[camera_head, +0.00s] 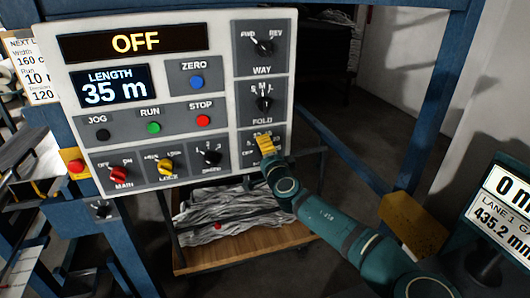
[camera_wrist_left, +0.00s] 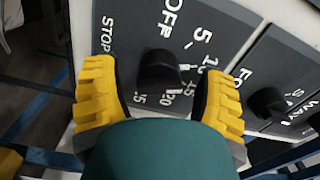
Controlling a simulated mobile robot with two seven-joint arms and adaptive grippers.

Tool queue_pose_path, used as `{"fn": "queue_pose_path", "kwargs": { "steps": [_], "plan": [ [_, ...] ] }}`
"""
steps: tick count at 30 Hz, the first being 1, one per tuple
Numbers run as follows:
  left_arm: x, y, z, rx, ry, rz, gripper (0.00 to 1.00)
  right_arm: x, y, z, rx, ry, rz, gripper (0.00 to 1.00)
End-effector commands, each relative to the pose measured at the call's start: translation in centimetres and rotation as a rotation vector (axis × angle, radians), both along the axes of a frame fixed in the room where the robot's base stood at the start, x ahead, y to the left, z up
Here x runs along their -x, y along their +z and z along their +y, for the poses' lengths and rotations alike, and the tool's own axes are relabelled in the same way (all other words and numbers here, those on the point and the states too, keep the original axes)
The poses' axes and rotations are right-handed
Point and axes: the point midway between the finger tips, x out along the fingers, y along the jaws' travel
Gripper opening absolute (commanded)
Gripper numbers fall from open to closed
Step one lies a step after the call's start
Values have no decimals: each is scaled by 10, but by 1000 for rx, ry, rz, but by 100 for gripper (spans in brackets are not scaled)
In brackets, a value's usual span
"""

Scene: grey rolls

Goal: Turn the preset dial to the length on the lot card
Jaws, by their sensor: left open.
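The preset dial is a black knob (camera_wrist_left: 158,68) on a dark plate, ringed by white marks including OFF, 5, 10 and 20, in the left wrist view. My left gripper (camera_wrist_left: 160,98) is open, with its yellow fingers on either side of the knob. I cannot tell if they touch it or where its pointer sits. In the head view my left gripper (camera_head: 265,145) covers the dial at the panel's lower right. The lot card (camera_head: 31,68) at the far left is cut off; it reads Width 160, Run 10 and a last line with 120. My right gripper is not in view.
The white panel (camera_head: 222,75) has an OFF display (camera_head: 134,42), a LENGTH display (camera_head: 110,88) reading 35 m, and several buttons and knobs. The FOLD knob (camera_head: 264,103) is just above the gripper. A gauge display (camera_head: 502,215) stands at the right. Grey material lies on a wooden cart (camera_head: 240,252) below.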

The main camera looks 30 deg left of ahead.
Motion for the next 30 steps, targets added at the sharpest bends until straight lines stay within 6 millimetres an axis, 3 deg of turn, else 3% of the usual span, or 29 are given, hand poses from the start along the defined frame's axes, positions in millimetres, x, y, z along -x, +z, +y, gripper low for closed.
{"fn": "queue_pose_path", "kwargs": {
  "steps": [5, 18, 30],
  "plan": [
    [10, 0, -14, 0, -2, 1, 71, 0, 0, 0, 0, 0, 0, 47],
    [63, 0, -76, -2, -3, 0, 71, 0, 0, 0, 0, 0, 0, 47],
    [78, 0, -91, -1, 0, -1, 71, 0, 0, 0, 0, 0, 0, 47]
  ]
}}
